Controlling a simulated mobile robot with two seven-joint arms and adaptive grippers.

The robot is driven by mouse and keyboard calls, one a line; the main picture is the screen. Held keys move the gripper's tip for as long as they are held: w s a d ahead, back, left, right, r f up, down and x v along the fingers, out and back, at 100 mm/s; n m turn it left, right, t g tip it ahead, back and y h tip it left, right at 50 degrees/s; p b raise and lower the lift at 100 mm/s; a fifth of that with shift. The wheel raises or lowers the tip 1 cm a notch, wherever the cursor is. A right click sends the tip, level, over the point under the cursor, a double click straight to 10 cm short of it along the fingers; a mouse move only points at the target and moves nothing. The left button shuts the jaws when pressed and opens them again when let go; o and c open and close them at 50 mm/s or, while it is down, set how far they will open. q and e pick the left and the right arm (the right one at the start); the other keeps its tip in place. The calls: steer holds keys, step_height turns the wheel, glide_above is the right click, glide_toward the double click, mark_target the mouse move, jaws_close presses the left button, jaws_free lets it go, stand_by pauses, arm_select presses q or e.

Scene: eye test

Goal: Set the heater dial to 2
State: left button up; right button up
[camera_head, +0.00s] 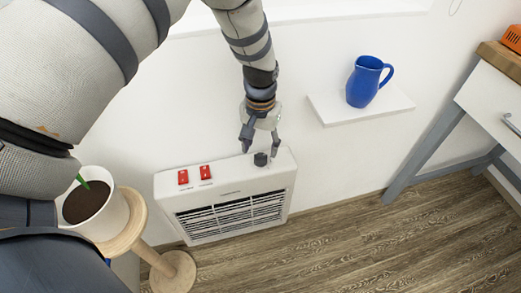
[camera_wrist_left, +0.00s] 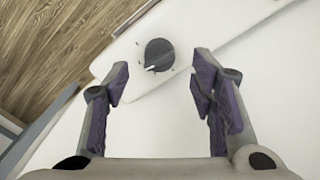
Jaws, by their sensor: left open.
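The white heater (camera_head: 228,205) is at the wall, with a dark round dial (camera_head: 260,159) at the right end of its sloped top panel. My left gripper (camera_head: 261,147) points down at the dial, its fingers open and apart. In the left wrist view the dial (camera_wrist_left: 159,54) lies just beyond the open fingertips (camera_wrist_left: 161,78), roughly centred between them, with nothing held. The dial's white pointer line points down and slightly left in that view. The marks around the dial are too small to read. My right gripper is not in view.
Two red switches (camera_head: 194,175) sit on the heater's top left. A potted plant (camera_head: 97,205) stands on a round wooden stand (camera_head: 135,215) at left. A blue jug (camera_head: 363,84) is on a white wall shelf (camera_head: 330,114). A grey-legged table (camera_head: 440,125) is at right. The floor before the heater is clear.

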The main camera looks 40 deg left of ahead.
mark_target(261, 155)
arm_select(q)
step_height(261, 155, up, 8)
steer(key=shift+f, duration=0.15)
stand_by(0.3)
